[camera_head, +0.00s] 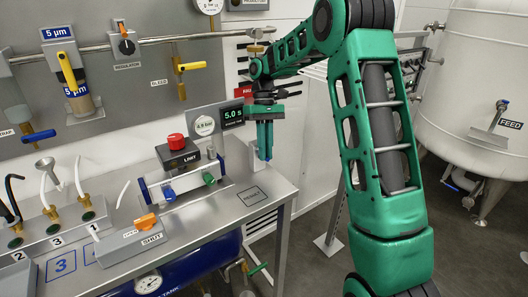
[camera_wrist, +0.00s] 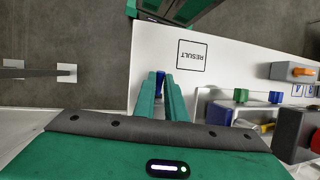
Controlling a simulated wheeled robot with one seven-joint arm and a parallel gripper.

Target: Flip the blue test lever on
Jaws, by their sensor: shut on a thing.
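My gripper (camera_head: 265,155) points down at the right end of the steel bench, beside the timer display. In the wrist view its two green fingers (camera_wrist: 160,78) are closed on a narrow blue lever (camera_wrist: 159,84), whose end shows between them. The fingers hide most of this lever, so its angle cannot be told. A pale upright block (camera_head: 255,157) stands at the fingertips in the head view. The clamp unit on the bench carries a separate blue knob (camera_head: 168,194) and a green knob (camera_head: 208,178), both apart from my gripper.
A black box with a red knob (camera_head: 176,141) is behind the clamp unit. The bench around the RESULT square (camera_head: 251,196) is clear.

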